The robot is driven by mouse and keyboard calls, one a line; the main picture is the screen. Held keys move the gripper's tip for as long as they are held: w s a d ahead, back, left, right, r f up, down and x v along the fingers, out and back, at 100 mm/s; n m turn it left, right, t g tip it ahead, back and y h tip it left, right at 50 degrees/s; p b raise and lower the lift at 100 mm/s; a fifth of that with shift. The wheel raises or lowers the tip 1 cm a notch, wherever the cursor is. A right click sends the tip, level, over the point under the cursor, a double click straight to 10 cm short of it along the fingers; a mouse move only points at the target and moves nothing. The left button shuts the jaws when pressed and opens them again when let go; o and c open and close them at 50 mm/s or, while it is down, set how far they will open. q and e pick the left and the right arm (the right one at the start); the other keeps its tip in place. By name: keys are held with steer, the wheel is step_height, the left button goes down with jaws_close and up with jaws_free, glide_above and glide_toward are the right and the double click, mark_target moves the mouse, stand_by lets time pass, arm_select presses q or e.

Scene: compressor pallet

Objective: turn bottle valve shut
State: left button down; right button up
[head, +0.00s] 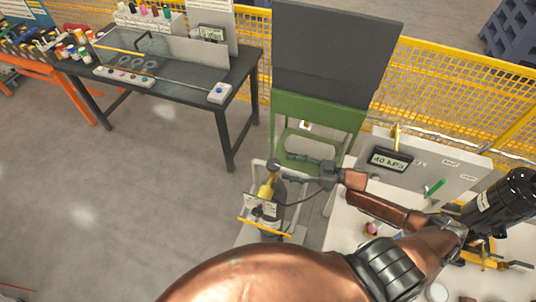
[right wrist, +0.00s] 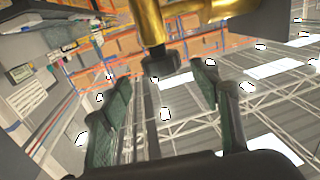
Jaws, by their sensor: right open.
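The gas bottle (head: 268,210) stands upright in a light frame at the middle of the head view. Its yellow brass valve (head: 266,188) is on top, with a dark round knob (head: 273,165) above it. My right gripper (head: 287,168) is open, and its fingers point left at the knob. In the right wrist view, the brass valve pipe (right wrist: 150,22) hangs in from the top. Its dark end (right wrist: 165,65) shows between the tips of my open right gripper (right wrist: 163,76). I cannot tell whether a finger touches it. My left gripper is not in view.
A panel with a "40 kPa" display (head: 390,159) stands right of the bottle, near my right arm. A green stand with a dark panel (head: 335,50) is behind. A dark workbench (head: 180,85) stands at the upper left. The floor at left is clear.

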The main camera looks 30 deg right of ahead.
mark_target(272, 163)
steer(key=x, duration=0.2)
steer(key=p+x, duration=0.1)
steer(key=x, duration=0.2)
steer(key=shift+s+a+r, duration=0.1)
steer(key=shift+r, duration=0.15)
steer(key=shift+p+x, duration=0.3)
steer(key=shift+x, duration=0.75)
steer(key=shift+f, duration=0.1)
steer(key=c, duration=1.1)
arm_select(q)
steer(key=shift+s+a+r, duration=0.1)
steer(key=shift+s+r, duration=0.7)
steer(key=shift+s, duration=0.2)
arm_select(e)
steer(key=shift+c, duration=0.5)
